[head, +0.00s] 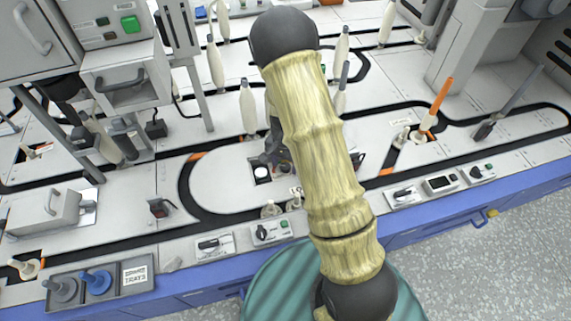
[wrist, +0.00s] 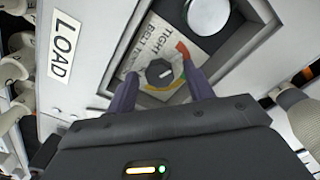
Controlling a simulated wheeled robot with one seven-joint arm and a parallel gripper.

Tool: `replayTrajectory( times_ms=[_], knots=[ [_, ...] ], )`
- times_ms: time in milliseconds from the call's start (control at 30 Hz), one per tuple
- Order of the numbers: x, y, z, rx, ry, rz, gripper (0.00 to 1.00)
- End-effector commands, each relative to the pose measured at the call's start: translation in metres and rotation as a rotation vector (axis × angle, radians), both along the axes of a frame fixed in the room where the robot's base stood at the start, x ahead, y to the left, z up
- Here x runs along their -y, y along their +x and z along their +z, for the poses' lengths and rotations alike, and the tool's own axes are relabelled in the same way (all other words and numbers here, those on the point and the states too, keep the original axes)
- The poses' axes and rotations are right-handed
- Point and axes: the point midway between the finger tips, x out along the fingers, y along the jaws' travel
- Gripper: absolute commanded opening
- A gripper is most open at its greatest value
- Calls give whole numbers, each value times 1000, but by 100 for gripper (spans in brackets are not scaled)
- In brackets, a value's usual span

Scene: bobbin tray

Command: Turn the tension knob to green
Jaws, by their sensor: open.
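The tension knob (wrist: 159,72) is a small dark round knob with a light pointer mark in the wrist view. It sits on a pale plate (wrist: 196,38) lettered "TIGHT" and "BELT", beside a curved scale with red, orange-yellow and green parts. Which colour the pointer meets is too small to tell surely. My gripper (wrist: 161,79) is open, with one dark finger on each side of the knob in the picture. Contact with the knob cannot be told. In the head view my arm mostly hides the gripper, and I cannot make out the knob.
A round white button (wrist: 208,14) in a recessed frame is just above the plate, and a "LOAD" label (wrist: 62,45) is to the left. Pale bobbins (wrist: 298,108) stand close at right. The head view shows small control boxes (head: 272,231) along the front edge.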

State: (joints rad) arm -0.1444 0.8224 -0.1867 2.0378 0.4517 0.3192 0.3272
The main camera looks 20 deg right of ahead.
Motion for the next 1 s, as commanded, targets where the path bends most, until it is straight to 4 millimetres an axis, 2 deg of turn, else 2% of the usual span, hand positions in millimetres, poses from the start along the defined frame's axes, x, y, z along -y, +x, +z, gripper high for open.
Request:
replayTrajectory(
  times_ms=[67, 100, 300, 667, 1000],
  knots=[
    [0, 0, 0, 0, 0, 0, 52],
    [0, 0, 0, 0, 0, 0, 48],
    [1, 0, 0, 0, 0, -2, 9],
    [1, 1, 3, 1, -1, -30, 8],
    [2, 0, 6, -2, -1, -197, 8]
  ],
)
